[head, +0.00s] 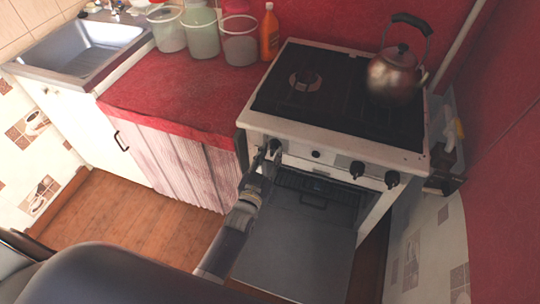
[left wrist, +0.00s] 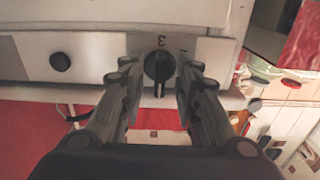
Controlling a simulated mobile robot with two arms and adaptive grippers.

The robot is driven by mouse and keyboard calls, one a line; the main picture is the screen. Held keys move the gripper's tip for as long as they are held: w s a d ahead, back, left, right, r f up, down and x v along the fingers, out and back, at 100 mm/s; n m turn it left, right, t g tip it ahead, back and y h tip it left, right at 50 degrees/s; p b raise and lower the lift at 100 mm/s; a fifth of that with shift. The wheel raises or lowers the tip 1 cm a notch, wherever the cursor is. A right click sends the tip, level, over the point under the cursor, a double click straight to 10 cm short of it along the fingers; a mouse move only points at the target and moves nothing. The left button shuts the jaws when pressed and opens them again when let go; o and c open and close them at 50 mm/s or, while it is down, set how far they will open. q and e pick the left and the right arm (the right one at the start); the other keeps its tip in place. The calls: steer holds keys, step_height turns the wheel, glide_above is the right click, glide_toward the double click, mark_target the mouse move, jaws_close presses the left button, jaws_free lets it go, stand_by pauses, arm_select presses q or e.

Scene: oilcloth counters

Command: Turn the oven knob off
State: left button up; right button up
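The white stove (head: 335,158) has black knobs along its front panel. The leftmost knob (head: 274,144) is at my left gripper (head: 265,160). In the left wrist view this knob (left wrist: 159,66) shows between the two fingers of my left gripper (left wrist: 160,76), with a light pointer mark and a "3" printed beside it. The fingers are apart, one on each side of the knob, with small gaps visible. Two more knobs, one (head: 357,170) and another (head: 392,179), sit at the right of the panel. My right gripper is not in view.
The oven door (head: 295,245) hangs open below the panel. A kettle (head: 395,75) stands on the cooktop. A red counter (head: 185,95) with containers and an orange bottle (head: 269,35) is at the left, beyond it a sink (head: 85,50). A small black button (head: 316,154) is on the panel.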

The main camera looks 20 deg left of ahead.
arm_select(q)
steer(key=s, duration=1.2)
steer(key=shift+a, duration=0.2)
steer(key=s+d+f+m+g, duration=0.1)
steer(key=s+f+g, duration=0.45)
steer(key=f, duration=0.85)
steer(key=s+f+g, duration=0.3)
steer(key=s+f, duration=0.5)
steer(key=f, duration=0.5)
steer(key=s+a+f+g, duration=0.2)
steer(key=s+f, duration=0.2)
steer(key=s, duration=0.4)
steer(key=s+a+f+g, duration=0.2)
steer(key=s+f, duration=0.3)
steer(key=s, duration=0.3)
steer(key=s+a+f+g, duration=0.3)
steer(key=s+f+g, duration=0.1)
steer(key=s, duration=0.4)
steer(key=shift+s+f+m+y, duration=0.3)
steer(key=shift+f+m, duration=0.1)
steer(key=shift+f, duration=0.15)
steer(key=shift+g, duration=0.25)
